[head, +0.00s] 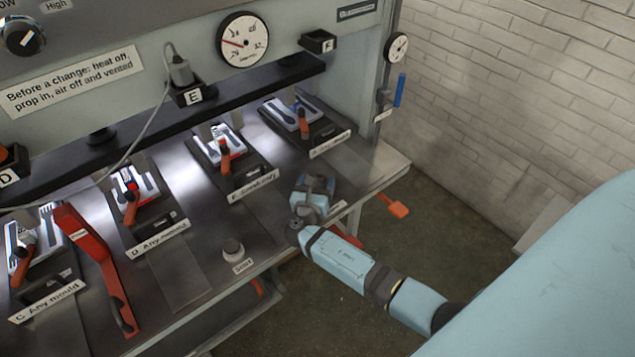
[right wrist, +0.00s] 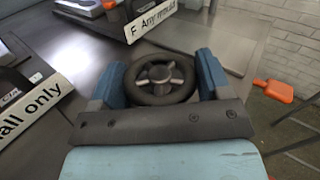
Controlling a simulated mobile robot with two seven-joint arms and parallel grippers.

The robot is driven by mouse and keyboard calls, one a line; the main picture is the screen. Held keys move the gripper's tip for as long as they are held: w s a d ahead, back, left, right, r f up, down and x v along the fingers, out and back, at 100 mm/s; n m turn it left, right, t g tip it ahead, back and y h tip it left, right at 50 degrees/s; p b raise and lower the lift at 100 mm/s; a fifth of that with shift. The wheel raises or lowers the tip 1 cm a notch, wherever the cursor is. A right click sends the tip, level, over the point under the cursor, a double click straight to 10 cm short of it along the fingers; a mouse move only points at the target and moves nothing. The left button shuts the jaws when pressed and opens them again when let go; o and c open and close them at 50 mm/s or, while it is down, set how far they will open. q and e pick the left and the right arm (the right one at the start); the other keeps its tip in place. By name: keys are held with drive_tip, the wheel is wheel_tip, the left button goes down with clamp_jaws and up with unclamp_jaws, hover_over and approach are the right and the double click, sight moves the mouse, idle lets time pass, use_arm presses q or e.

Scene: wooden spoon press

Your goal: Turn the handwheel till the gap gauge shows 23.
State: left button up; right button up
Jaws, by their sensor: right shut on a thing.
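The handwheel (right wrist: 160,80) is a dark ring with a metal spoked hub, in the right wrist view. My right gripper (right wrist: 159,82) has one blue finger on each side of it and is shut on its rim. In the head view my right gripper (head: 318,186) is at the front edge of the press bed and hides the handwheel. A round white gauge (head: 242,40) on the upper beam has a red needle pointing left; its numbers are too small to read surely. My left gripper is not in view.
Several moulds lie on the bed, including one at the label E position (head: 222,150). A small knob (head: 232,250) is left of my right gripper. An orange paddle (head: 393,204) sticks out at right. A smaller gauge (head: 396,47) is on the side post.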

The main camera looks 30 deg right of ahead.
drive_tip(key=shift+r+m+g+h, duration=0.1)
drive_tip(key=shift+m+g+h, duration=0.2)
drive_tip(key=shift+m+g, duration=0.1)
drive_tip(key=o, duration=0.7)
drive_tip(key=shift+d, duration=0.1)
drive_tip(key=shift+s+a, duration=0.1)
drive_tip(key=shift+a, duration=0.1)
drive_tip(key=b+v, duration=0.2)
drive_tip(key=v, duration=1.1)
drive_tip(key=shift+s+a, duration=0.1)
drive_tip(key=shift+a, duration=0.05)
